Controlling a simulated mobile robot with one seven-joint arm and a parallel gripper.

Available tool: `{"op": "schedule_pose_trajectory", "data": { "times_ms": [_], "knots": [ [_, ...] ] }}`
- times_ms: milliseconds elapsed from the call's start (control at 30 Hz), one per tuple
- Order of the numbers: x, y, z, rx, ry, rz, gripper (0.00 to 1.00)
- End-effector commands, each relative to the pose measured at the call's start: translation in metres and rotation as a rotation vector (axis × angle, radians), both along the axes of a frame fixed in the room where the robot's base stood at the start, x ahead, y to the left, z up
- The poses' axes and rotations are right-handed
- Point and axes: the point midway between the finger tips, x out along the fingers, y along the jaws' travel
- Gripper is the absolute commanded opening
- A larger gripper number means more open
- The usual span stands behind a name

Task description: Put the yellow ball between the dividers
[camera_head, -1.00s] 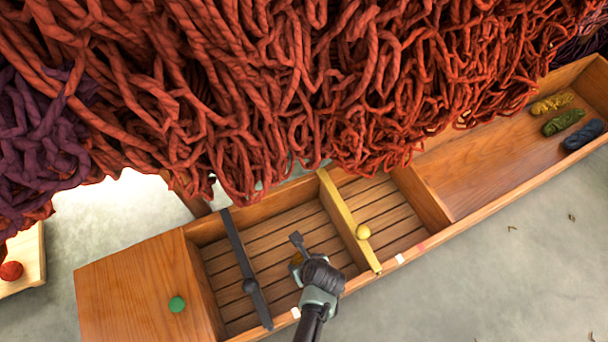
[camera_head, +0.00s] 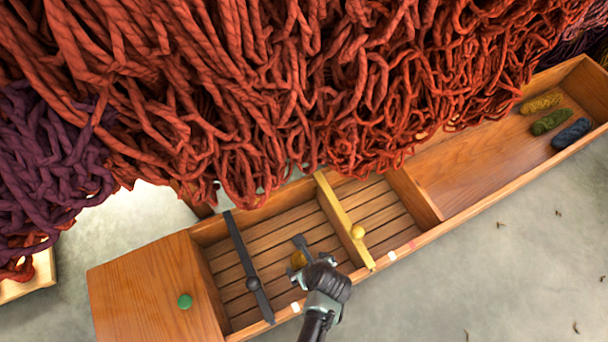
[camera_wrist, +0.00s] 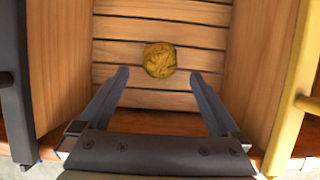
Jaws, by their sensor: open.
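The yellow ball (camera_wrist: 160,60), a wound ball of yarn, lies on the slatted floor of the box between the dark divider (camera_wrist: 14,85) and the yellow divider (camera_wrist: 294,95). In the head view the ball (camera_head: 298,259) is partly hidden by my gripper. The dark divider (camera_head: 241,257) and the yellow divider (camera_head: 336,207), each with a knob, cross the box in that view. My gripper (camera_wrist: 160,74) is open, over the floor between these dividers. In the wrist view its fingers point towards the ball, which appears between and just past the fingertips. I cannot tell the height gap.
The long wooden box (camera_head: 470,204) has a lidded left end (camera_head: 150,285) with a green knob (camera_head: 184,301). Yellow, green and blue skeins (camera_head: 550,122) lie in its right end. Thick red yarn (camera_head: 270,90) hangs over its far side. Grey floor lies in front.

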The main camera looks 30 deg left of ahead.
Motion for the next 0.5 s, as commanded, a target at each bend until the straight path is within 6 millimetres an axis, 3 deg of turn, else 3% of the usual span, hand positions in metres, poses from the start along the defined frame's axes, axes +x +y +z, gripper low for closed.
{"op": "schedule_pose_trajectory", "data": {
  "times_ms": [33, 200, 500],
  "knots": [
    [-0.003, -0.003, 0.017, 0.0, 0.0, -0.002, 0.99],
    [-0.009, -0.012, 0.039, 0.0, 0.001, -0.002, 0.99],
    [-0.013, -0.017, 0.052, 0.001, 0.0, -0.002, 0.99]
  ]
}}
